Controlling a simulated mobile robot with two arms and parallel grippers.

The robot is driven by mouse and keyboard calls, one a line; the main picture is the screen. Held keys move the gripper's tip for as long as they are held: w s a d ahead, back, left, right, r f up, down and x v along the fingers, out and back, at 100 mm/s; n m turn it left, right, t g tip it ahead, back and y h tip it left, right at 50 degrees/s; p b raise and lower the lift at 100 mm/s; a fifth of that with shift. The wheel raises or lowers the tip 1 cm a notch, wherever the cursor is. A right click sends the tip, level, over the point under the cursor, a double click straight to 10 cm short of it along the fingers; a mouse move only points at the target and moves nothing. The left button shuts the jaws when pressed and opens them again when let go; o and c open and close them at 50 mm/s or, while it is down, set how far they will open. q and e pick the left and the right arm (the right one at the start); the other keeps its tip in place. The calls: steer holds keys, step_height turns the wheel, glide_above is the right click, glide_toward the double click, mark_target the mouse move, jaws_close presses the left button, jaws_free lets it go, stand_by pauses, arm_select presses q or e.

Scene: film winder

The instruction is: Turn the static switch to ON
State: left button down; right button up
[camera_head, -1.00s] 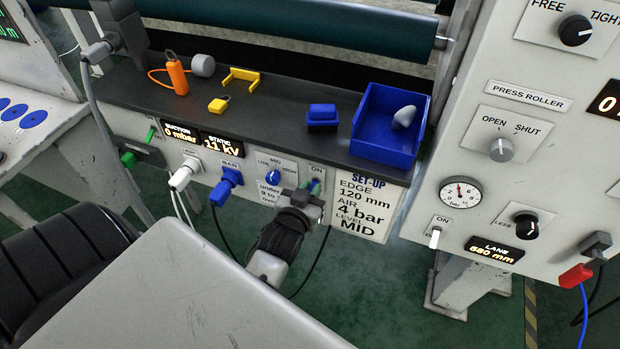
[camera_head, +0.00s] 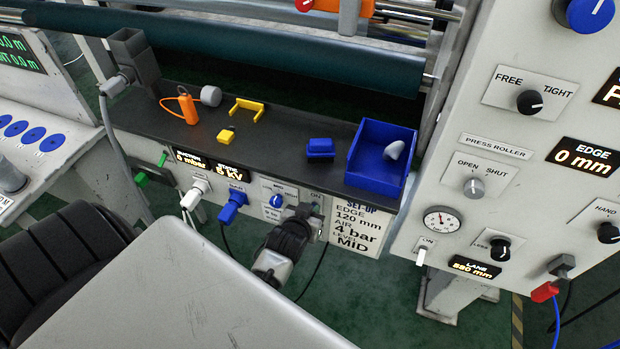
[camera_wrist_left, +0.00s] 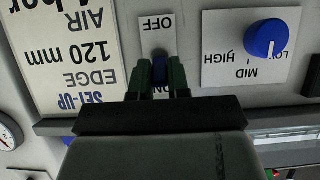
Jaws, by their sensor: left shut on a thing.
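The static switch (camera_wrist_left: 160,69) is a small blue lever on a white plate (camera_wrist_left: 156,24) in the left wrist view, which shows it upside down. OFF is at the top there, and a partly covered ON is at the bottom. My left gripper (camera_wrist_left: 160,64) has its dark green fingers on either side of the lever and is shut on it, toward the ON end. The fingers hide much of the lever, so its exact setting is hard to read. In the head view the left gripper (camera_head: 312,208) covers most of the switch. My right gripper is out of view.
A blue level knob (camera_wrist_left: 266,40) is beside the switch plate. The SET-UP card (camera_head: 358,232) is on its other side. A blue bin (camera_head: 380,168) and small loose parts lie on the dark shelf above.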

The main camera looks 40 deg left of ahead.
arm_select(q)
steer(key=shift+r, duration=0.1)
steer(key=c, duration=1.1)
jaws_free()
steer(key=shift+w, duration=0.1)
